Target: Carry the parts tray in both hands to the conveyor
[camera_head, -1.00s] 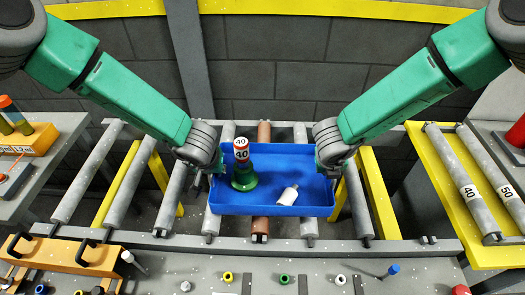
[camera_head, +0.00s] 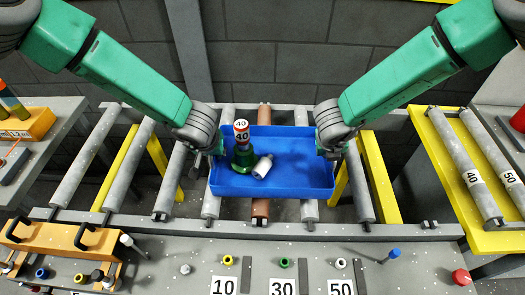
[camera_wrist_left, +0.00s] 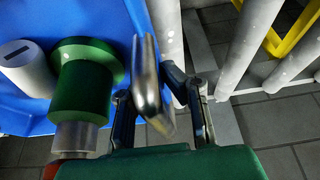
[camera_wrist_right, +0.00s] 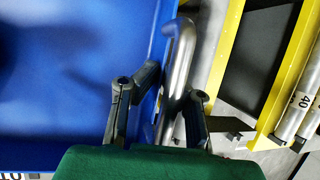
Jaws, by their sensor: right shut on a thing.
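The blue parts tray (camera_head: 300,186) lies over the rollers at the middle, between my two grippers. A green pail-like piece with a red and white top marked 40 (camera_head: 241,150) stands in its left half. A white bottle-shaped part (camera_head: 263,166) lies tilted beside it. My left gripper (camera_wrist_left: 155,85) is at the tray's left metal handle (camera_wrist_left: 148,88), which passes between its fingers; how tightly they close is unclear. My right gripper (camera_wrist_right: 172,90) is shut on the tray's right metal handle (camera_wrist_right: 180,65).
Bare rollers (camera_head: 85,165) lie left of the tray. A yellow-framed roller section (camera_head: 459,165) marked 40 and 50 stands at the right. A grey bench with numbered places (camera_head: 250,262) lies in front, with an orange handled rack (camera_head: 62,252) at its left.

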